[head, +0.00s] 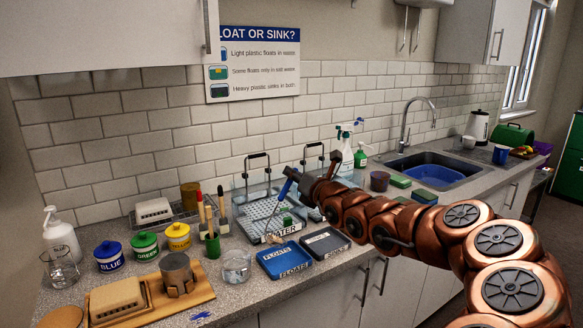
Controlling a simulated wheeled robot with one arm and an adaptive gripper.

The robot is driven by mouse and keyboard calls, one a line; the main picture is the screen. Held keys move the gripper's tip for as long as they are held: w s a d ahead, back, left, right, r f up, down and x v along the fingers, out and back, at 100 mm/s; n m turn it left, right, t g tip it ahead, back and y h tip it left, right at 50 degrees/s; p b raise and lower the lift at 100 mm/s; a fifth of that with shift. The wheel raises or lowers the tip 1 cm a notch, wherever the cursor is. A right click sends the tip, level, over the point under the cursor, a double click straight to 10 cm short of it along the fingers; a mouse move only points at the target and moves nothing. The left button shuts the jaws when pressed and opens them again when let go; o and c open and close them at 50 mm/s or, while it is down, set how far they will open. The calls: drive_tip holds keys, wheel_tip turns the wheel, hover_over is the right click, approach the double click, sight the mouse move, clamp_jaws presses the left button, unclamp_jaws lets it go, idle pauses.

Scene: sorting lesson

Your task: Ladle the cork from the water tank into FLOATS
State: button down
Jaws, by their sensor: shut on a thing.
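My gripper (297,184) is shut on the blue handle of a ladle (287,189), above the water tank. The ladle's thin shaft slants down and left toward the tank's front. The tank (273,238), labelled WATER, has a perforated grey tray and upright wire handles. A small tan thing (274,239) shows by the tank's front label; I cannot tell whether it is the cork or whether it lies in the ladle's bowl. A small green thing (287,222) is in the tank. The blue FLOATS tray (284,262) stands in front of the tank, with no cork visible in it.
A dark tray (325,243) stands right of FLOATS. A glass bowl (236,266) and a green brush cup (212,244) are to the left. Blue (109,256), green (144,246) and yellow (178,237) jars stand farther left. Spray bottles and a sink (436,172) are to the right.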

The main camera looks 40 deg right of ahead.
drive_tip(key=shift+s+d+f+m+p, duration=0.1)
drive_tip(key=shift+d+f+m+p, duration=1.3)
drive_tip(key=shift+f+m+p, duration=1.25)
drive_tip(key=shift+s+d+f+m+p, duration=0.15)
drive_tip(key=shift+d+f+m+p, duration=1.6)
drive_tip(key=shift+f, duration=1.5)
drive_tip(key=shift+s+d+f+m+p, duration=0.1)
drive_tip(key=shift+d+f+m+p, duration=1)
drive_tip(key=shift+f+m+p, duration=1.55)
drive_tip(key=shift+f+n, duration=0.3)
drive_tip(key=shift+n, duration=0.05)
drive_tip(key=shift+r+p, duration=0.1)
drive_tip(key=shift+p, duration=0.2)
wheel_tip(320, 180, up, 7)
drive_tip(key=shift+p, duration=0.3)
